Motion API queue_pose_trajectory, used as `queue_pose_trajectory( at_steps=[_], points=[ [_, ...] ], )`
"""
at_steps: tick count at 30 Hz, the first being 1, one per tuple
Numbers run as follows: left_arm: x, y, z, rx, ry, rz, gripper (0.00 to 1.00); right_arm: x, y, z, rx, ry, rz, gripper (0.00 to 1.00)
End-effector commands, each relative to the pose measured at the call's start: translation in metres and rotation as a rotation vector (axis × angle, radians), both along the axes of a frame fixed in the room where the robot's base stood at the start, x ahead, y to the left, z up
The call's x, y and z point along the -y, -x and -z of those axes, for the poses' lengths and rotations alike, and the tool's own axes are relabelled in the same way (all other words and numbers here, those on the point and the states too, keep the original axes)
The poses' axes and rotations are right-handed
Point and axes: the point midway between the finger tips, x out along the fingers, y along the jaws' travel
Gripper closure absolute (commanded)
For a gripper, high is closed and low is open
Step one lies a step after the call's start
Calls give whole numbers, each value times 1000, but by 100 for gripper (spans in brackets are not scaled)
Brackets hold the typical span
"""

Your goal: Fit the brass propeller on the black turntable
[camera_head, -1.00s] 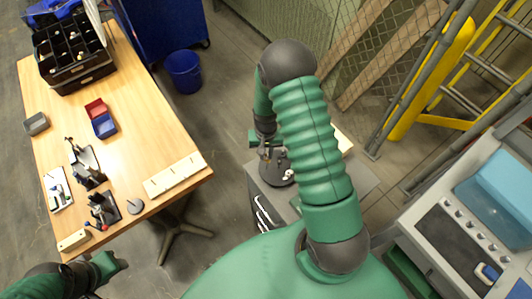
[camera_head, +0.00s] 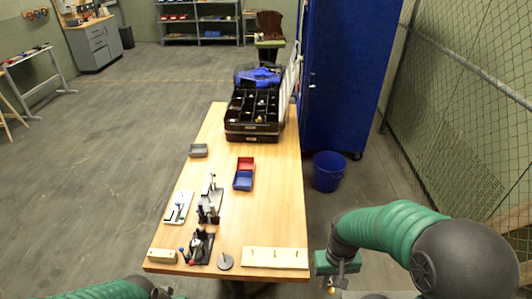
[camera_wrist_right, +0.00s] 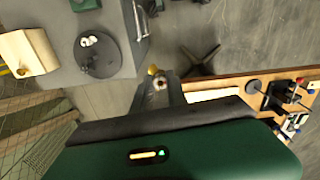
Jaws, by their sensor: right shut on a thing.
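My right gripper (camera_head: 337,284) hangs off the table's right front corner in the head view. In the right wrist view its fingers (camera_wrist_right: 160,80) are shut on a small brass-coloured piece, which I take to be the brass propeller (camera_wrist_right: 153,70); only a little of it shows. A dark round disc, likely the black turntable (camera_wrist_right: 88,66), lies on a grey cabinet top at the upper left of the wrist view. Small pale and dark parts are on it. The held piece is apart from the disc, to its right in that view. My left gripper (camera_head: 160,294) is barely in view at the bottom edge.
The wooden table (camera_head: 270,210) carries a black toolbox (camera_head: 252,115), red and blue bins (camera_head: 244,172), small fixtures and a grey disc (camera_head: 225,262). A wooden block (camera_wrist_right: 28,52) sits beside the dark disc on the grey cabinet (camera_wrist_right: 62,20). A blue bucket (camera_head: 328,172) stands on the floor.

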Motion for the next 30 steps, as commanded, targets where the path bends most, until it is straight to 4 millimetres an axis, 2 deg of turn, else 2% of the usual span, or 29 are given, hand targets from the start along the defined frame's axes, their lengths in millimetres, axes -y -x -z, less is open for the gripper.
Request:
queue_pose_trajectory(
  at_steps=[5,8,15,18,21,26,30],
  points=[
    [0,0,0,0,0,0,59,1,1,-1,-3,2,-14,100],
    [0,0,-3,0,0,0,59,17,-2,9,-5,3,-1,100],
    [0,0,-11,0,0,0,59,98,-2,62,-11,8,35,100],
    [0,0,-14,0,0,0,59,127,5,83,-9,5,45,100],
    [0,0,-15,0,0,0,59,145,10,98,-5,2,50,100],
    [0,0,-12,0,0,0,59,155,14,110,-2,1,51,100],
    [0,0,-1,0,0,0,59,155,14,122,-2,2,50,100]
  ],
)
